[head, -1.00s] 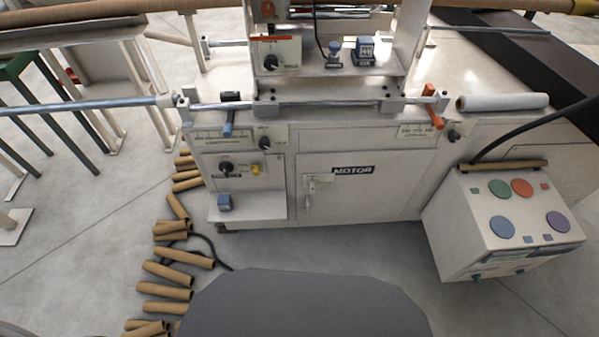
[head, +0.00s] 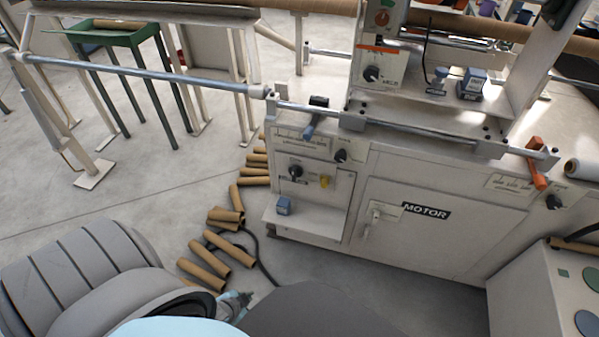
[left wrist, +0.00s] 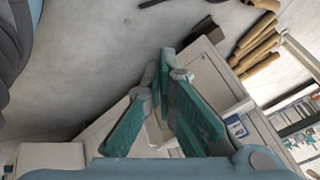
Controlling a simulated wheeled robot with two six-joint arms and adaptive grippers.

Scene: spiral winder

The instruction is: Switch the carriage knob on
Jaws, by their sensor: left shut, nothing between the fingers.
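Several black knobs show on the white machine in the head view. One knob (head: 372,73) is on the upper box with an orange strip, one knob (head: 340,155) is below the rail, one knob (head: 295,171) is on the lower left panel, and one knob (head: 553,201) is at the right. Their lettering is too small to tell which is the carriage knob. My left gripper (head: 236,304) is low at the front, well below and apart from the knobs. In the left wrist view its teal fingers (left wrist: 162,90) are shut and empty. My right gripper is not in view.
Brown cardboard tubes (head: 207,262) lie on the floor left of the machine. A steel rail (head: 150,75) runs left from it. A green table (head: 120,38) stands at the back left. A control box (head: 540,295) is at the right.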

